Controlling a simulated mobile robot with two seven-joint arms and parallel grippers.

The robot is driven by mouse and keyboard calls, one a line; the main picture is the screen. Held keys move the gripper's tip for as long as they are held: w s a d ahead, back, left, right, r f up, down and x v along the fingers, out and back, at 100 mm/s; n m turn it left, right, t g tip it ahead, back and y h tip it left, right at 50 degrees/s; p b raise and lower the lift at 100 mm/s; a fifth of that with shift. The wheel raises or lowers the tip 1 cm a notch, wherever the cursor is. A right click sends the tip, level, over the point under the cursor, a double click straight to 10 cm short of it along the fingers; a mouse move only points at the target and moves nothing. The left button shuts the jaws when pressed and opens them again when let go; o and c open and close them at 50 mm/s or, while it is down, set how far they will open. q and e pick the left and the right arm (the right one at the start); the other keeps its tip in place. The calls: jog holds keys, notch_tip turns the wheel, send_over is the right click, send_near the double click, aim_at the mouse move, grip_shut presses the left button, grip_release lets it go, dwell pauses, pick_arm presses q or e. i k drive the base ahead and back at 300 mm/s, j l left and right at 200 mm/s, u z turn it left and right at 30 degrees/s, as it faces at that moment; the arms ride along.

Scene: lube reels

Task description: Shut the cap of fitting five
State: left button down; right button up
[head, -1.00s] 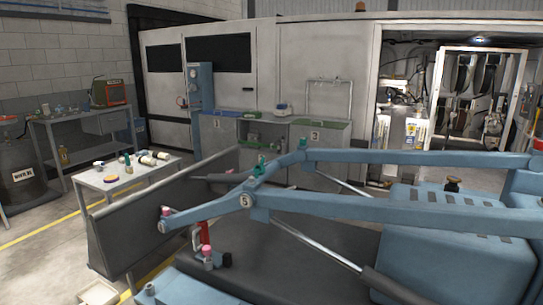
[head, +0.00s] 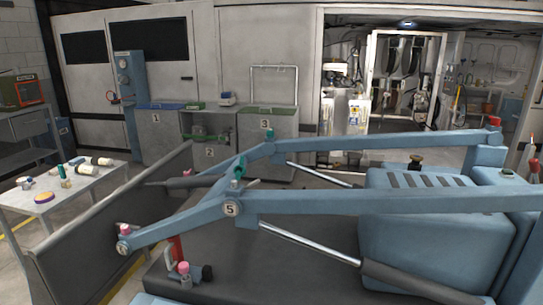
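A round plate marked 5 (head: 231,209) sits on the near blue loader arm (head: 350,203) at its bend. A small green fitting (head: 238,174) stands on top of the arm just above this plate, with a small pale part beside it. It is too small to tell whether its cap is open or shut. Neither of my grippers is in view.
Pink-topped fittings show at the arm's front end (head: 124,230) and low by a red post (head: 184,268). Another green fitting (head: 270,133) is on the far arm. A white bench (head: 85,200) with small parts stands left. Cabinets 1, 2 and 3 (head: 265,124) stand behind.

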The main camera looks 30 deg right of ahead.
aim_at(239, 171)
jog(key=i+j+z, duration=0.15)
jog(key=z, duration=0.2)
jog(key=i+j+z, duration=0.15)
jog(key=z, duration=0.25)
jog(key=i+j+z, duration=0.1)
jog(key=z, duration=0.25)
jog(key=k+j, duration=0.05)
jog(key=j, duration=0.05)
